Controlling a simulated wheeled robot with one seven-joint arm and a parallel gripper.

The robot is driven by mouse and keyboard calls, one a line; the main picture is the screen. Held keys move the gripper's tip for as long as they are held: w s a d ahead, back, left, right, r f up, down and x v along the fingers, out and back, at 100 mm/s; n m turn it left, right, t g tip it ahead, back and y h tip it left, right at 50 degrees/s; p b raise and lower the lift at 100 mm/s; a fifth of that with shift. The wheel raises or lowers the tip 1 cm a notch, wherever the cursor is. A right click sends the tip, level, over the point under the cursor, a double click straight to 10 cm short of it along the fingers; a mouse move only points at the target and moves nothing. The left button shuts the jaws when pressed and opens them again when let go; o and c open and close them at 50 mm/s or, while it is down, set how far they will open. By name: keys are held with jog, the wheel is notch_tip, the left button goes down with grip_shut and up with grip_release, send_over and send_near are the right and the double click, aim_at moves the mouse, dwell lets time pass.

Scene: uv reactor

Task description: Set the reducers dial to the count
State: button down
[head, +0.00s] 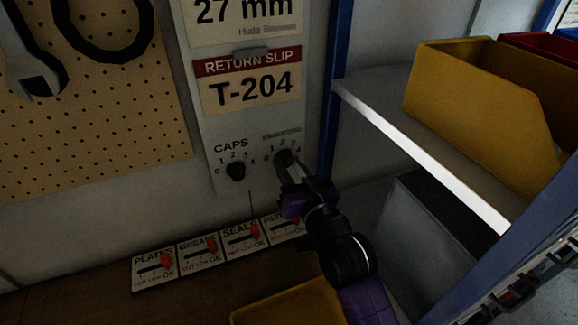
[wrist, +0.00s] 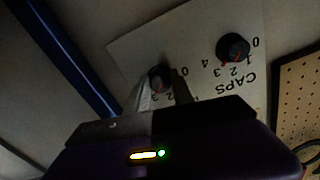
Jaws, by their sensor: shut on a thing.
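The reducers dial (head: 283,157) is a dark knob at the lower right of the pale wall panel, right of the CAPS dial (head: 236,171). Its label is too small to read. My gripper (head: 290,170) is shut on this right-hand dial. In the wrist view, which is upside down, the fingers (wrist: 160,88) are on either side of the dark knob (wrist: 159,76), with a red mark at its rim. The CAPS dial (wrist: 233,47) is apart from the fingers. My gripper hides part of the held dial and its scale, so I cannot tell its setting.
The panel also bears a "27 mm" card (head: 243,14) and a "RETURN SLIP T-204" card (head: 254,88). Below are several labelled slider plates (head: 199,256). A blue post (head: 333,95) and shelf with a yellow bin (head: 480,95) stand close at right.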

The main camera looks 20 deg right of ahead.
jog(key=n+b, duration=0.1)
jog(key=n, duration=0.2)
jog(key=shift+n, duration=0.4)
jog(key=shift+n+b, duration=0.4)
jog(key=shift+n, duration=1.5)
jog(key=shift+d, duration=0.1)
jog(key=c, duration=1.1)
grip_release()
jog(key=shift+s, duration=0.1)
